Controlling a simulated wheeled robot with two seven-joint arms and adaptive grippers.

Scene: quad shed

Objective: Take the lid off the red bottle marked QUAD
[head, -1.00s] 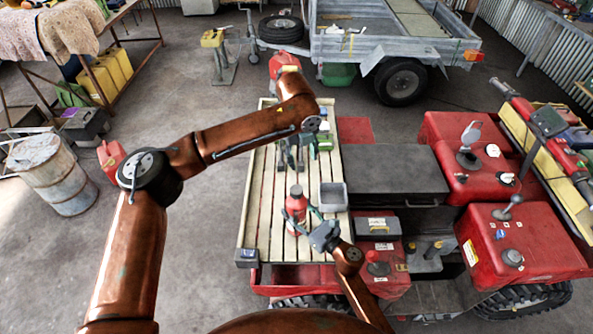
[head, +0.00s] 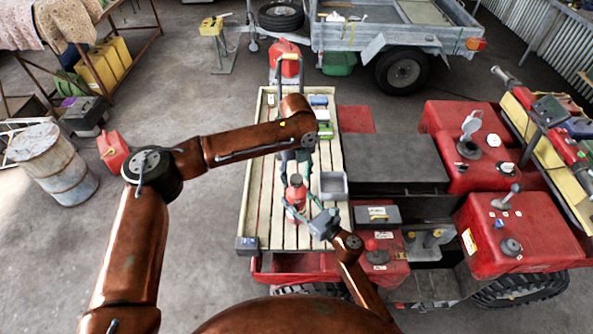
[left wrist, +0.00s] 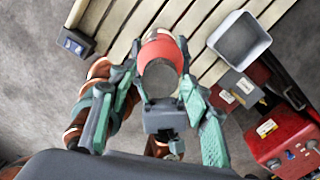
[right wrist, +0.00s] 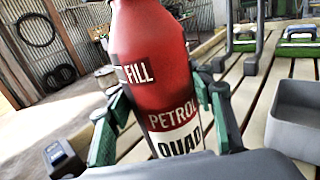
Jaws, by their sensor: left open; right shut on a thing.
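The red bottle (head: 295,196) stands upright on the slatted wooden deck (head: 262,185). In the right wrist view the bottle (right wrist: 155,65) shows the words FILL, PETROL and QUAD. My right gripper (head: 312,214) is shut on its body, one finger on each side. The grey lid (left wrist: 160,78) is on top of the bottle in the left wrist view. My left gripper (left wrist: 158,72) is open, its fingers on either side of the lid. I cannot tell whether they touch it. In the head view the left gripper (head: 294,170) is at the bottle's top.
A grey open bin (head: 333,186) stands on the deck just right of the bottle. A small dark box (head: 247,246) sits at the deck's near left corner. A grey toolbox (head: 378,216) and red tanks (head: 520,225) lie to the right. The deck's left side is clear.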

